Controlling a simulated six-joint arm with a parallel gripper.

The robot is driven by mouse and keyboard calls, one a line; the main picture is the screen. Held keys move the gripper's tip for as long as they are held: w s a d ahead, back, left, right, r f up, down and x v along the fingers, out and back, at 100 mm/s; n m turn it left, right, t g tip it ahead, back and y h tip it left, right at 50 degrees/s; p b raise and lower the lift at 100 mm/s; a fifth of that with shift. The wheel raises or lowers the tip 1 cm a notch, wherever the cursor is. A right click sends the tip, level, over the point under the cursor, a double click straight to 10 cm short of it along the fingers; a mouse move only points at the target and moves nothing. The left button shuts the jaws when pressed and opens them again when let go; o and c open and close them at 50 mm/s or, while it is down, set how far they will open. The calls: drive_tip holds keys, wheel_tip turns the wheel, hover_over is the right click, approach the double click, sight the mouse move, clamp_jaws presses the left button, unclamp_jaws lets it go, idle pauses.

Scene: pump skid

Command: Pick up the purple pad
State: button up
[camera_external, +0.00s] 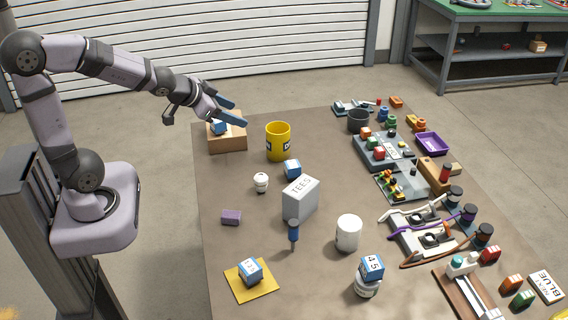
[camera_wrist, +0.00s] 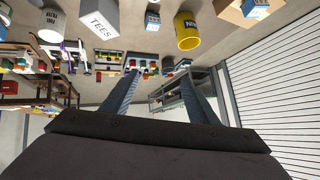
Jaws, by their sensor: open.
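The purple pad (camera_external: 231,217) is a small flat-sided block lying on the left part of the brown table, in the external view. Nothing covers it. I cannot make it out in the wrist view. My gripper (camera_external: 240,112) is open, with two blue fingers and nothing seen between them. It is raised over the table's far left corner, near the cardboard box and well away from the pad. Its spread fingers (camera_wrist: 160,75) also show in the wrist view, which looks out across the table upside down.
A cardboard box (camera_external: 228,144) with a blue block stands below my gripper. A yellow mat (camera_external: 263,291) lies nearer. Bare table surrounds the pad.

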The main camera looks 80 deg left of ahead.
drive_tip(key=w+a+r+m+t+b, duration=0.1)
drive_tip(key=w+a+r+t+b, duration=0.1)
drive_tip(key=a+t+b, duration=0.3)
drive_tip(key=m+t+h+b, duration=0.2)
drive_tip(key=m+h+b, duration=0.4)
drive_tip(key=h+b, duration=0.5)
hover_over(225, 213)
drive_tip(key=f+v, duration=0.1)
drive_tip(key=v, duration=0.5)
wheel_tip(225, 213, down, 4)
drive_tip(key=shift+h, duration=0.3)
drive_tip(key=f, duration=2)
drive_tip(key=f+p, duration=0.1)
drive_tip(key=f, duration=0.9)
drive_tip(key=shift+w+a+f, duration=0.1)
drive_tip(key=shift+w, duration=0.25)
drive_tip(key=shift+r+p+x, duration=0.2)
drive_tip(key=shift+p+x, duration=0.9)
drive_tip(key=shift+x, duration=1.85)
drive_tip(key=shift+w+d, duration=0.4)
drive_tip(key=shift+w, duration=0.25)
drive_tip(key=shift+c, duration=0.6)
drive_tip(key=c, duration=1)
